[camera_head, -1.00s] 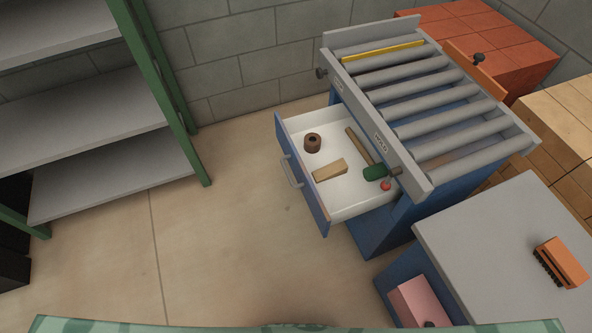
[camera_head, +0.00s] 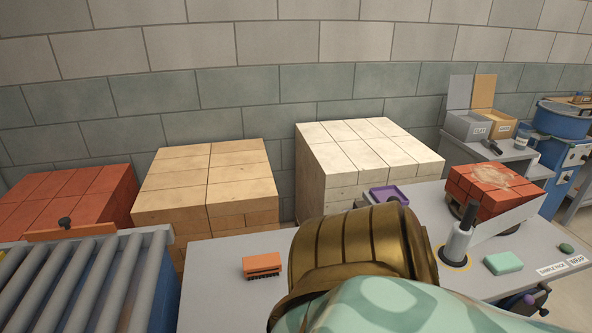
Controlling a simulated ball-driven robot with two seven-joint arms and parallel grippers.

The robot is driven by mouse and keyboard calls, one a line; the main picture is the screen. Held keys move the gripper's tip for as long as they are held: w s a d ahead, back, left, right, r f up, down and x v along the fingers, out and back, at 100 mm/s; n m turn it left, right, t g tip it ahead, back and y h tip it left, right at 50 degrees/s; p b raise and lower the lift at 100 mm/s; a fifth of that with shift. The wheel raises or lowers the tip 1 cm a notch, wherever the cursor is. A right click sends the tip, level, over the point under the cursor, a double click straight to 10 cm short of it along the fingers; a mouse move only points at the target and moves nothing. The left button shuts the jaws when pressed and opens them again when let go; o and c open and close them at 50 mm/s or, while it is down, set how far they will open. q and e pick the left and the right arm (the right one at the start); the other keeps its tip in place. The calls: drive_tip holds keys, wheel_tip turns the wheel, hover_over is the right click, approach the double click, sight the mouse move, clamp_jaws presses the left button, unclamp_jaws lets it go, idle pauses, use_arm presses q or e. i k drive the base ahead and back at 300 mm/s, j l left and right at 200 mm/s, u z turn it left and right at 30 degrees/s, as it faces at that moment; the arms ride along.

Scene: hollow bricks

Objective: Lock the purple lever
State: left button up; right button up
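A second purple piece (camera_head: 388,195), shaped like a shallow frame or tray, sits on the worktop behind the bronze ribbed shape in the middle. Neither of my grippers is in view.
The grey worktop (camera_head: 225,262) holds an orange brush (camera_head: 262,265), a red brick stack (camera_head: 495,188), a grey post (camera_head: 458,243) and a green block (camera_head: 503,262). Rollers (camera_head: 85,285) stand at left. Brick stacks (camera_head: 205,185) line the wall.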

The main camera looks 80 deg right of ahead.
sight(528, 300)
drive_tip(key=k+z, duration=0.1)
drive_tip(key=z, duration=4.1)
